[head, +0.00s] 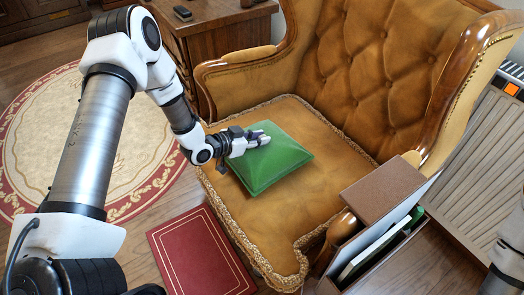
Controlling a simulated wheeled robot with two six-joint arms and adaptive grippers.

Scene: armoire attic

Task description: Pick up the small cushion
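The small green cushion (277,163) lies flat on the seat of a tan tufted armchair (330,187). My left gripper (265,141) is at the cushion's far left part, over its upper side. Its fingers look close to or touching the fabric. I cannot tell whether the fingers are apart or closed on the cloth. The cushion's far left corner is partly hidden by the gripper. My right gripper is out of view; only part of my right arm shows at the right edge.
A red book or folder (200,255) lies on the floor before the chair. A wooden box with papers (375,250) stands at the lower right. A wooden cabinet (230,35) is behind, with a small dark object (182,13) on it. A round rug (60,130) lies at left.

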